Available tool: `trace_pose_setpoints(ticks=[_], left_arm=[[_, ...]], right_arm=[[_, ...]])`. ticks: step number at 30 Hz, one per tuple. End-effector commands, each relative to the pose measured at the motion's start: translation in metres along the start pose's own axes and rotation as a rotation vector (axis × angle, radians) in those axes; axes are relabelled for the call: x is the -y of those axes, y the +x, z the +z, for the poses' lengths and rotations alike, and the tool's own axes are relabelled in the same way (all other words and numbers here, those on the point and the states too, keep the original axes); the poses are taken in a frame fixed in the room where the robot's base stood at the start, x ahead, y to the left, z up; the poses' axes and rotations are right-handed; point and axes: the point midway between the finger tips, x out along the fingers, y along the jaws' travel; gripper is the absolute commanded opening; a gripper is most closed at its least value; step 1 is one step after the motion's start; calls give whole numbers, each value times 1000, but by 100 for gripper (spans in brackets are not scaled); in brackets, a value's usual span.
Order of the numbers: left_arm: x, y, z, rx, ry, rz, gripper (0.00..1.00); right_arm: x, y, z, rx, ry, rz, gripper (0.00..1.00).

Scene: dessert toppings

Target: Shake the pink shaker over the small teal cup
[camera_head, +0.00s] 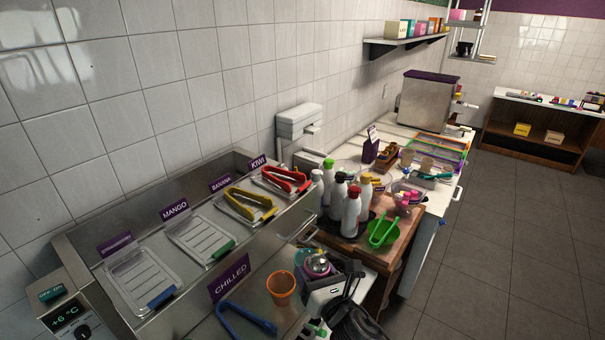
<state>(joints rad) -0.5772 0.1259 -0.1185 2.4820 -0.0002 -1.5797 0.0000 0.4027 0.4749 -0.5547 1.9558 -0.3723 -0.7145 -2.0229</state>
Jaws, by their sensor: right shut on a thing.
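My right gripper (326,276) is at the bottom centre, above the front counter, its dark body leading down to my arm. It is shut on a small round shaker (318,264) with a silvery top and a pinkish lower edge. The gripper hides much of the shaker, and I cannot tell how far it is tilted. A teal rim, apparently the small teal cup (301,257), shows just behind and left of the shaker, mostly hidden. I cannot tell whether the shaker is directly over it. My left gripper is not in view.
An orange cup (281,288) stands left of the shaker, near blue tongs (246,320). The chilled topping unit with red tongs (286,180) and yellow tongs (247,204) is at left.

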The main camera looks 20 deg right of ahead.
Motion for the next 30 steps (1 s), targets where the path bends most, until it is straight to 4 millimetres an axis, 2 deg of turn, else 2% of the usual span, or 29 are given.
trace_pose_setpoints(ticks=[1,3,9,12,16,21,30], left_arm=[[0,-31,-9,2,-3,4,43],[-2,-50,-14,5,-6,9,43],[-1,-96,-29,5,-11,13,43],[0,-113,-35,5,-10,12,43],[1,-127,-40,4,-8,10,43],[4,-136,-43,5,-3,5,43],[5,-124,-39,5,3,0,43]], right_arm=[[-4,15,30,-3,24,10,31],[-5,32,45,-9,64,28,31],[-4,72,84,-25,167,67,31],[-1,86,99,-31,208,79,31],[2,99,112,-39,249,90,31],[4,108,121,-44,281,98,31],[2,110,112,-50,405,99,31]])
